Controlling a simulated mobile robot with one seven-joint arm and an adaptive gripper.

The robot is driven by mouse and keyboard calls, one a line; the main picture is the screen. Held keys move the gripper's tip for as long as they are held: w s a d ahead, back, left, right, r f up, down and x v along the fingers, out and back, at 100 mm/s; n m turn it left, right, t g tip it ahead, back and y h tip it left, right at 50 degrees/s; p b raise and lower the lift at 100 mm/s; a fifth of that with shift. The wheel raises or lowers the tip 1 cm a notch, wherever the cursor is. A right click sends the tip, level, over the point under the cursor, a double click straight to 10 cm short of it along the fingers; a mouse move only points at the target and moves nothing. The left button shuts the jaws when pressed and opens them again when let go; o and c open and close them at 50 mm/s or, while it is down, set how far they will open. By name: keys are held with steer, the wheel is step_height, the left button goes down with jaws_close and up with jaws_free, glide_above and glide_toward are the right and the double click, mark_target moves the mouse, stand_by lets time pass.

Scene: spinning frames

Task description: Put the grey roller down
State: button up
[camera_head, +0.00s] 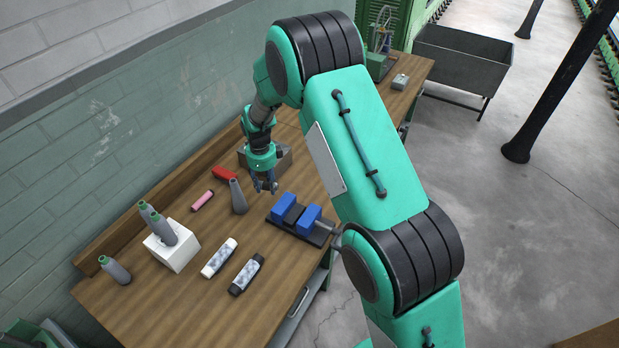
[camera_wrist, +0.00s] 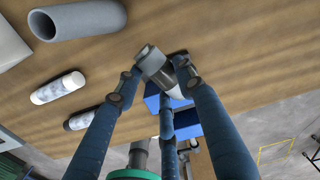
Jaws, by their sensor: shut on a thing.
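My gripper (camera_head: 265,187) is over the workbench (camera_head: 180,306), just behind the blue-jawed vise (camera_head: 284,207). In the wrist view, my blue fingers (camera_wrist: 160,84) are shut on the grey roller (camera_wrist: 151,62). The roller is a short cylinder with a grey end and a paler band, and it lies tilted across the fingertips. In the head view the fingers mostly hide it. I cannot tell whether it touches the bench.
A white block (camera_head: 182,254) bears cones.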

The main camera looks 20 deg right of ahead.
steer(key=w+d+m+p, duration=0.1)
steer(key=w+d+m, duration=0.1)
steer(key=w+d, duration=0.3)
steer(key=w+d+f+m+p, duration=0.1)
steer(key=w+d, duration=0.4)
steer(key=d, duration=0.9)
steer(key=shift+w+m+p, duration=0.35)
steer(key=shift+m+p, duration=0.15)
steer(key=shift+p, duration=0.1)
steer(key=shift+f, duration=0.15)
glide_above(309, 181)
steer(key=shift+w+f+p, duration=0.2)
steer(key=shift+f+p, duration=0.25)
steer(key=shift+f, duration=2.4)
steer(key=shift+f, duration=0.1)
steer(key=shift+f+p, duration=0.3)
steer(key=shift+f, duration=1.7)
steer(key=shift+f, duration=0.15)
steer(key=o, duration=1.3)
